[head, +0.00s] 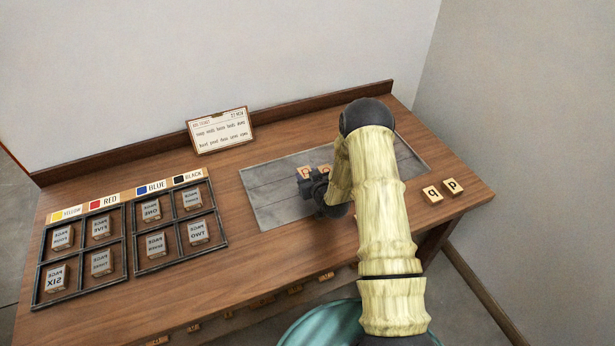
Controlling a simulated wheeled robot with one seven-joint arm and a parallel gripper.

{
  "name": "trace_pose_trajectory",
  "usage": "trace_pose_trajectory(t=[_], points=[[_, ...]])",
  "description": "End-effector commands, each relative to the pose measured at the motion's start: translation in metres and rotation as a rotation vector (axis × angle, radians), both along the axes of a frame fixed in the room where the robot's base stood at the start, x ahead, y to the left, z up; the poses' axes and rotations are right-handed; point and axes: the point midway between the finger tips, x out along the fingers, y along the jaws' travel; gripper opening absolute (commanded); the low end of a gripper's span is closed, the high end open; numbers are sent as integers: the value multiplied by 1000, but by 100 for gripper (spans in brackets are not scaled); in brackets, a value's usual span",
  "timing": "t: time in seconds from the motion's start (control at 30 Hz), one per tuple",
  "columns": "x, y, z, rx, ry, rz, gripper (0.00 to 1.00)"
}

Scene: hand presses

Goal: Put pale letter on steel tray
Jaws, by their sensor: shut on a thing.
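The steel tray (268,208) is a grey flat panel in the middle of the wooden desk, partly hidden by my arm. My gripper (313,179) is low over the tray's middle, shut on a pale letter block (305,173) with a dark mark. A second pale block seems to show just right of it, partly hidden; I cannot tell whether the held block touches the tray. Two more pale letter blocks, marked q (432,195) and p (453,187), lie on the desk right of the tray.
Two dark racks (130,238) with several page blocks stand at the left, below colour labels YELLOW, RED, BLUE and BLACK. A lettered card (221,131) leans at the back. The tray's left part is clear. A teal round thing (318,328) is below the desk front.

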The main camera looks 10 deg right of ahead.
Motion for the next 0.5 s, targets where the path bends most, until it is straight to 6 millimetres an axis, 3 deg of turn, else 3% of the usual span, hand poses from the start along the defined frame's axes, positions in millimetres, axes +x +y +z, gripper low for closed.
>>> trace_pose_trajectory(t=[0.17,0.2,0.3,0.5], points=[[-2,-1,-8,-3,8,-1,18],[-2,-1,-9,-3,10,-1,42],[-3,-1,-10,-4,11,0,62],[-3,0,-11,-5,14,2,62]])
